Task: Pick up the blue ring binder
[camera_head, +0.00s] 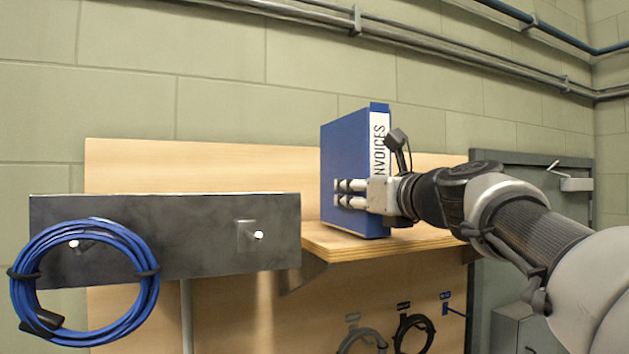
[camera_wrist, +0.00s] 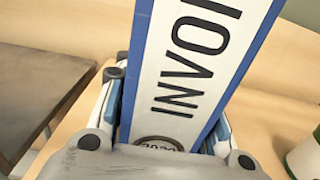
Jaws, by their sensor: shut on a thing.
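The blue ring binder (camera_head: 345,158) stands upright at the wooden shelf (camera_head: 420,238), its white spine label reading INVOICES. My gripper (camera_head: 352,194) is shut on the binder from the spine side, with fingers along its lower part. In the wrist view the binder's spine (camera_wrist: 192,60) fills the middle, between the two fingers of my gripper (camera_wrist: 165,115). I cannot tell whether the binder's bottom touches the shelf. The binder's far side is hidden.
A dark metal plate (camera_head: 190,262) with pegs is left of the shelf, with a coiled blue cable (camera_head: 148,290) hanging on it. Black cables (camera_head: 412,335) hang below the shelf. A grey door (camera_head: 545,180) is at right. A whitish-green object (camera_wrist: 305,158) stands right of the binder.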

